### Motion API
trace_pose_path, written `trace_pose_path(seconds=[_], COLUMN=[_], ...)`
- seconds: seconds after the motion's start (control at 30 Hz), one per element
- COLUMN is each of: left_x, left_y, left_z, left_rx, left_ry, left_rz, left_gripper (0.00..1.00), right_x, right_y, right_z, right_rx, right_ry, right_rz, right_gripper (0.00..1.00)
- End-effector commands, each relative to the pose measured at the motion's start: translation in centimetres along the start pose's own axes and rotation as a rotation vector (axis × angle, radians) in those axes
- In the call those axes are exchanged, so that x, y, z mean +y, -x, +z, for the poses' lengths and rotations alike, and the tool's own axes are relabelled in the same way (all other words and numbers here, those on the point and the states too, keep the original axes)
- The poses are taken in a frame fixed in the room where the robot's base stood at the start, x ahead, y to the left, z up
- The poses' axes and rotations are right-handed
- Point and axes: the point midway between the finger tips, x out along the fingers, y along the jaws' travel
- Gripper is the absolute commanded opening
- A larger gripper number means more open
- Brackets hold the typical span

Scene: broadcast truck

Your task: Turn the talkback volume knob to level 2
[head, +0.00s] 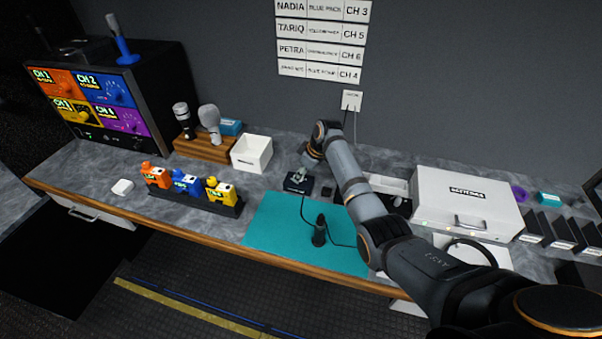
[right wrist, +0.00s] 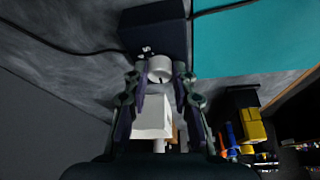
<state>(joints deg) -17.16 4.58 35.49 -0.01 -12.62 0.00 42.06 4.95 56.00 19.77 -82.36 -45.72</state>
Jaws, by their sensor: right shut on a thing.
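The talkback box is a small dark box (head: 298,187) on the grey counter, just behind the teal mat; it shows at the top of the right wrist view (right wrist: 153,28). Its pale round knob (right wrist: 160,66) has a dark pointer mark and small white markings beside it. My right gripper (head: 300,174) reaches down to the box from the right. In the right wrist view its two fingers (right wrist: 161,76) are closed against both sides of the knob. The level at the pointer is too small to read. My left gripper is not in view.
A teal mat (head: 275,225) with a dark corded device (head: 319,232) lies in front. A white open bin (head: 252,155) and a rack of orange, blue and yellow packs (head: 195,199) stand left. A white case (head: 465,200) stands right, beyond my arm.

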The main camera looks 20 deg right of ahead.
Motion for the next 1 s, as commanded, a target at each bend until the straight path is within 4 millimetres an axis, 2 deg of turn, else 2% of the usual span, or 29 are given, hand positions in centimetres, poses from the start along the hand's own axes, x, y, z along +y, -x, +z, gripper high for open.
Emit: trace_pose_path(seconds=[0.27, 0.6, 1.0], left_x=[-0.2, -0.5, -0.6], left_y=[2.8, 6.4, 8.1], left_z=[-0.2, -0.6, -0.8], left_rx=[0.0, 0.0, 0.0], left_ry=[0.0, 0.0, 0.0], left_rz=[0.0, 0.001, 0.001], left_gripper=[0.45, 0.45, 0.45], right_x=[-0.2, -0.5, -0.6], right_y=[0.6, 0.5, 0.1], right_z=[-0.3, -0.4, -0.5], right_rx=[0.001, 0.001, 0.003], right_ry=[-0.137, -0.427, -0.74], right_rz=[0.057, 0.176, 0.308], right_gripper=[0.0, 0.0, 0.0])
